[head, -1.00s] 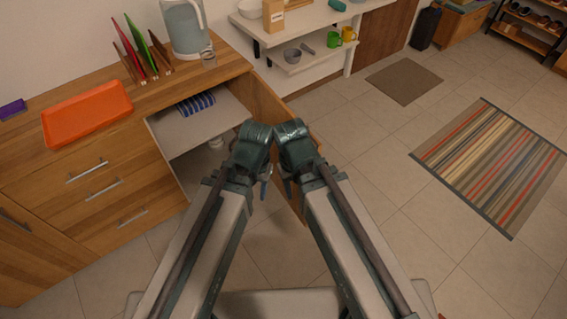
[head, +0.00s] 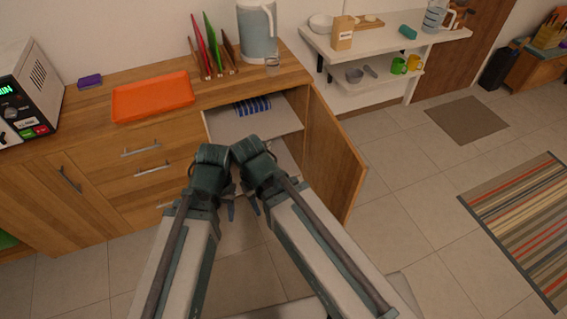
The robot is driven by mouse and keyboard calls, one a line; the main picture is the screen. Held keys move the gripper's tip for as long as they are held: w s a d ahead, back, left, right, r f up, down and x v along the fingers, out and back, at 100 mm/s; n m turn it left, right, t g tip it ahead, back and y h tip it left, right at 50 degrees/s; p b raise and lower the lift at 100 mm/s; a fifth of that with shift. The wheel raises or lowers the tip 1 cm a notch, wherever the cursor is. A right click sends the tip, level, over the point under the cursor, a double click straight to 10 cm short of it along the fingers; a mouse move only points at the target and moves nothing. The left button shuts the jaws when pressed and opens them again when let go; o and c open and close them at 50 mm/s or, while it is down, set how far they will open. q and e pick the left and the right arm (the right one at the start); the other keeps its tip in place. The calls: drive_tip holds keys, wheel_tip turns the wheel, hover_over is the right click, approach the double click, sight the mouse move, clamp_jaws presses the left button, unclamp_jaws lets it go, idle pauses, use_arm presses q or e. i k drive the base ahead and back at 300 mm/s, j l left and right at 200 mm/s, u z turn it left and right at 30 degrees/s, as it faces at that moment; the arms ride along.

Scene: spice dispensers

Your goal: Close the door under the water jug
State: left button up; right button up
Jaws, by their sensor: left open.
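The water jug (head: 258,35), pale blue-grey with a white handle, stands on the wooden counter. Below it is an open cabinet, and its wooden door (head: 335,155) stands swung out on the right side, its free edge toward me. A pale shelf (head: 235,125) inside carries a row of blue plates (head: 252,106). My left gripper (head: 229,205) hangs in front of the cabinet opening, open, with no object visible in it. My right gripper (head: 249,194) is close beside it, left of the door and apart from it in the picture. My wrists mostly hide its fingers.
A white appliance (head: 27,95) stands at the far left. A white wall shelf (head: 385,40) holds kitchenware. The tiled floor right of the door is clear up to the striped rug (head: 525,225).

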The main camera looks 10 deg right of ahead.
sight(333, 168)
drive_tip(key=l+u, duration=0.15)
drive_tip(key=u, duration=0.65)
drive_tip(key=l, duration=1.7)
drive_tip(key=k+l, duration=0.15)
drive_tip(key=l, duration=1.55)
drive_tip(key=k+u, duration=0.1)
drive_tip(key=k, duration=0.35)
